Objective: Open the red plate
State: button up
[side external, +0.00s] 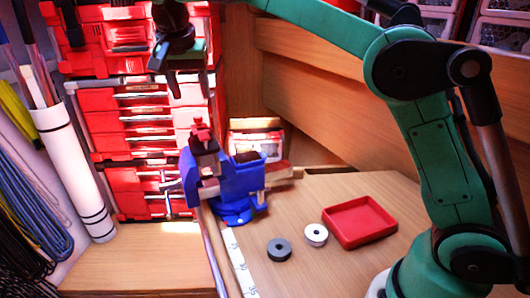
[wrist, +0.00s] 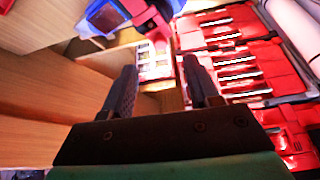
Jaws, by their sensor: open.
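A red cabinet (side external: 140,110) of stacked drawers and panels with bright metallic strips stands at the back left in the side view. It fills the right of the wrist view (wrist: 235,55). I cannot tell which of its red fronts is the red plate. A shallow red tray (side external: 358,221) also lies on the bench. My gripper (side external: 167,78) is in front of the upper cabinet, high above the bench. Its two dark fingers (wrist: 160,68) are apart with nothing between them. Contact with the cabinet is not visible.
A blue vise (side external: 232,186) with a red top stands at the bench corner below my gripper. A dark ring (side external: 279,249) and a white ring (side external: 316,235) lie near the tray. A white roll (side external: 75,170) and coiled lines (side external: 30,200) are at the left.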

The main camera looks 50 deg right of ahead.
aim_at(198, 117)
jog(key=shift+x, duration=2.8)
grip_shut()
